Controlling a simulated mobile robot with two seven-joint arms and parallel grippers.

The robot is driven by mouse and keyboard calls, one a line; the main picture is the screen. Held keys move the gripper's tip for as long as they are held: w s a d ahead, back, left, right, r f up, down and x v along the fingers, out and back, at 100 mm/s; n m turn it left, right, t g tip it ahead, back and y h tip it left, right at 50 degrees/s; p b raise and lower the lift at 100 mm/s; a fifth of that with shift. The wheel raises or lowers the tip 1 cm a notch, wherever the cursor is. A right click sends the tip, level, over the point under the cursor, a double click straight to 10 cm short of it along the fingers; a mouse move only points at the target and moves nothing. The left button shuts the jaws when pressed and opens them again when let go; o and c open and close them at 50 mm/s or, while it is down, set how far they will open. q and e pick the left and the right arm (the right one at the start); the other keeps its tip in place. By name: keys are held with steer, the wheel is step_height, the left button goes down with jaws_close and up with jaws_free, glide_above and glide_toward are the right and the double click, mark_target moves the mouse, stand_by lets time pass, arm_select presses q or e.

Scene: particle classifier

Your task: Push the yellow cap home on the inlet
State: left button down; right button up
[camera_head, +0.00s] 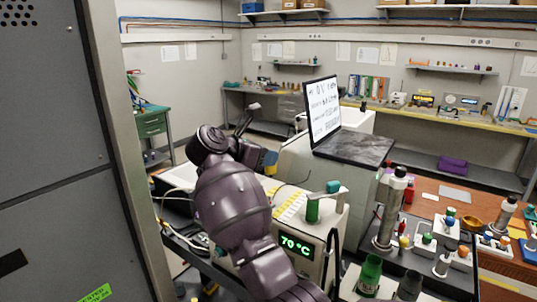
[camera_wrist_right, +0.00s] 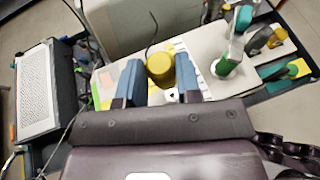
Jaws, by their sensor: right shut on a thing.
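The yellow cap (camera_wrist_right: 160,66) sits between the two blue fingers of my right gripper (camera_wrist_right: 158,82) in the right wrist view. The fingers are shut on its sides, over the pale top of an instrument. The cap hides what lies under it, so I cannot tell whether it touches the inlet or how it is seated. In the head view my right gripper (camera_head: 267,160) is beyond my purple arm, with blue and some yellow showing beside the instrument's back end. My left gripper is not in view.
The cream instrument (camera_head: 286,247) shows 70 °C. A green-stemmed valve (camera_head: 313,207) stands on its top, close right of the gripper in the wrist view. Bottles and cylinders crowd the right. A grey cabinet (camera_head: 55,150) fills the left.

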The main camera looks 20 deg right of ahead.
steer(key=shift+f, duration=0.15)
step_height(320, 180, down, 6)
steer(key=b, duration=0.2)
steer(key=shift+r+b, duration=0.25)
steer(key=shift+b, duration=0.15)
stand_by(0.4)
steer(key=shift+s+a, duration=0.1)
stand_by(0.8)
steer(key=shift+b, duration=0.4)
stand_by(0.5)
